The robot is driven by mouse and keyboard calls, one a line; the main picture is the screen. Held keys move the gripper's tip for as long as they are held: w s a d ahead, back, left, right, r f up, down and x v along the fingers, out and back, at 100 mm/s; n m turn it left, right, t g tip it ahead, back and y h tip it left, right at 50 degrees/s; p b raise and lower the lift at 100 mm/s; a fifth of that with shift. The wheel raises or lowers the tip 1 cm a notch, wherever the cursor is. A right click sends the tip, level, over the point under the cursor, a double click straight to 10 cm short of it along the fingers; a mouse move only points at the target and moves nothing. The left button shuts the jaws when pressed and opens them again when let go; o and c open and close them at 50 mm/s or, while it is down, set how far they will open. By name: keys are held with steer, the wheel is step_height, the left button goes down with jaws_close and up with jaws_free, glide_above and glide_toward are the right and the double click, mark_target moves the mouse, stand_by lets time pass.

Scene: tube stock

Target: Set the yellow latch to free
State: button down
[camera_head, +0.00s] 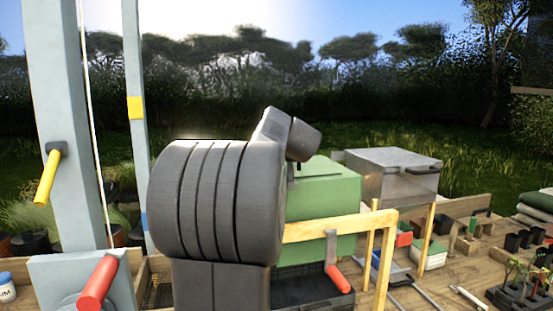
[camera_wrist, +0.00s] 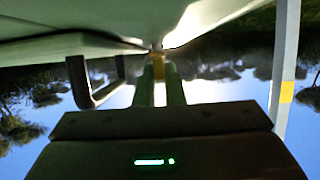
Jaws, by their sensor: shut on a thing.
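In the wrist view my gripper (camera_wrist: 160,82) has its two fingers close together, shut on a small yellowish piece, which looks like the yellow latch (camera_wrist: 157,68). The latch sits near the edge of a pale green surface that fills the top of this upside-down view. Its setting cannot be read. In the head view my dark arm covers the gripper and the latch. The green box (camera_head: 322,190) shows partly behind my arm.
A yellow lever (camera_head: 47,178) is on the left post, with a red handle (camera_head: 98,283) below. A red-gripped lever (camera_head: 338,278) and wooden frame (camera_head: 340,228) stand right of my arm. A dark handle (camera_wrist: 95,92) is beside my fingers. A grey box (camera_head: 385,180) stands farther right.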

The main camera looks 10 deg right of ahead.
steer(key=c, duration=1.5)
jaws_free()
steer(key=shift+s, duration=0.1)
steer(key=b+v, duration=0.3)
steer(key=v, duration=1)
steer(key=shift+s+r, duration=0.2)
steer(key=shift+s, duration=0.1)
steer(key=shift+w, duration=0.15)
steer(key=p+x, duration=0.3)
steer(key=x, duration=1)
steer(key=shift+w+f, duration=0.25)
steer(key=shift+w, duration=0.1)
steer(key=shift+s, duration=0.2)
